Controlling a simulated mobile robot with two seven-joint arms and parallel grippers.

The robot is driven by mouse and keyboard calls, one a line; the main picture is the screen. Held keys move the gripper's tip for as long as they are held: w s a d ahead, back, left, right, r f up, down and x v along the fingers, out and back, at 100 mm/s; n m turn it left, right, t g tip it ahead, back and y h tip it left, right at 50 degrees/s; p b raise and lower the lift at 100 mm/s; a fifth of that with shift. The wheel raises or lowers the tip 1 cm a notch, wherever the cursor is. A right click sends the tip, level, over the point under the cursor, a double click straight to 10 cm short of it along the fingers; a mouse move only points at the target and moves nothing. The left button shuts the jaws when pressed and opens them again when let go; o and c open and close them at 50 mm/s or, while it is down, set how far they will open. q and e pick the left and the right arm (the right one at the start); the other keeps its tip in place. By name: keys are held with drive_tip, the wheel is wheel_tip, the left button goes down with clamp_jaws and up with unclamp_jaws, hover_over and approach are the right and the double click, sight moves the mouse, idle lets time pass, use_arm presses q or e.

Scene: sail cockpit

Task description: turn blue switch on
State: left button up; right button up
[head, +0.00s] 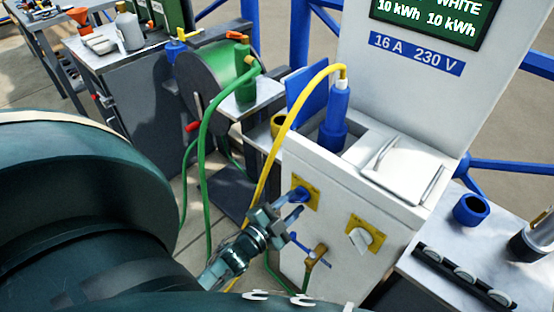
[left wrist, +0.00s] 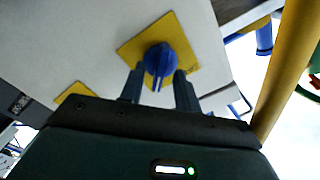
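The blue switch (head: 298,194) is a rotary knob on a yellow plate on the front of the white power pedestal (head: 330,215). In the left wrist view the blue switch (left wrist: 161,58) sits straight ahead, its narrow grip pointing toward my fingers. My left gripper (head: 283,209) is at the pedestal front, close to the knob. In the left wrist view the left gripper's fingers (left wrist: 159,86) are apart, one on each side of the knob, with gaps showing. Contact with the knob cannot be told. My right gripper is not in view.
A white switch (head: 360,239) on a yellow plate is right of the blue one. A brass tap (head: 315,256) is below. A yellow cable (head: 287,122) and green hose (head: 205,135) hang to the left. A bench (head: 460,262) with a blue ring (head: 471,209) stands right.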

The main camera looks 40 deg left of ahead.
use_arm(q)
drive_tip(key=s+a, duration=0.1)
drive_tip(key=s, duration=1.1)
drive_tip(key=shift+s, duration=0.3)
